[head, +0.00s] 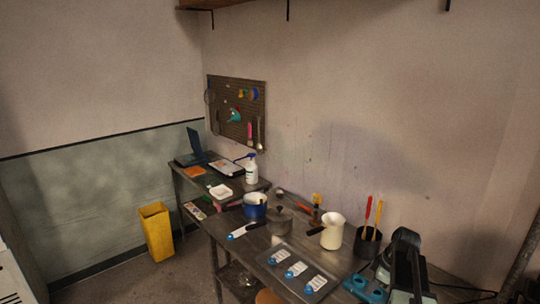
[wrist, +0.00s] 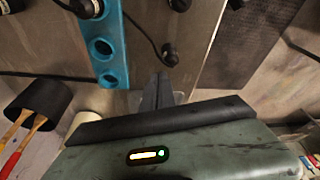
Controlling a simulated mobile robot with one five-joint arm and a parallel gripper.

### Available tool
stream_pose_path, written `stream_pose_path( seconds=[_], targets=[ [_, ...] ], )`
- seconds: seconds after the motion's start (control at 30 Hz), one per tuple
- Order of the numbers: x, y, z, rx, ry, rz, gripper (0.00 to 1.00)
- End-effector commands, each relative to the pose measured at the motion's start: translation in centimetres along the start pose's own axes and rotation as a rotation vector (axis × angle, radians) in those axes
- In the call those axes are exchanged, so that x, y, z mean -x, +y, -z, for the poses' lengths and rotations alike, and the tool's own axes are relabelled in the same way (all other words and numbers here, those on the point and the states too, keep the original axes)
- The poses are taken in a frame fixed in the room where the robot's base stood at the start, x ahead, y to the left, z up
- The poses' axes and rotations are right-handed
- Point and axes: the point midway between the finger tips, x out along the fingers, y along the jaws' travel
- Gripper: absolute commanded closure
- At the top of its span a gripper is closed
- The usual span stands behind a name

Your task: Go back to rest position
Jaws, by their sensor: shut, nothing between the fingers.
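My gripper (wrist: 163,88) shows in the middle of the wrist view. Its two dark fingers lie together, shut, with nothing seen between them. Its grey-green body with a small lit display fills the bottom of that view. The fingers point toward the metal table, near a blue rack with round holes (wrist: 103,48). The same blue rack (head: 365,289) shows at the lower right of the head view. Dark and teal parts beside it there look like my arm, but the fingertips cannot be made out in that view.
On the table (head: 222,232) stand a black holder with red and yellow handles (head: 367,245), a cream jug (head: 333,232), a grey lidded pot (head: 279,220), a blue pot (head: 255,207) and a tray with blue-marked white cards (head: 297,269). A yellow bin (head: 157,232) stands on the floor.

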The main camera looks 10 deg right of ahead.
Motion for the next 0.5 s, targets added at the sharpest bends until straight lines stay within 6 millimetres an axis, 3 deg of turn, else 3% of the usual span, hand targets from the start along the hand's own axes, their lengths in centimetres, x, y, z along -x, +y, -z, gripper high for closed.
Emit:
stream_pose_path(
  seconds=[0.03, 0.1, 0.2, 0.37, 0.5],
  targets=[
    [-2.8, -2.3, 3.5, 0.063, -0.012, 0.02, 1.0],
    [-5.2, -5.4, 7.8, 0.104, -0.036, 0.042, 1.0],
    [-7.9, -9.9, 12.5, 0.097, -0.076, 0.062, 1.0],
    [-11.3, -17.2, 17.1, -0.034, -0.155, 0.056, 1.0],
    [-12.2, -21.1, 17.8, -0.271, -0.217, 0.007, 1.0]
  ],
)
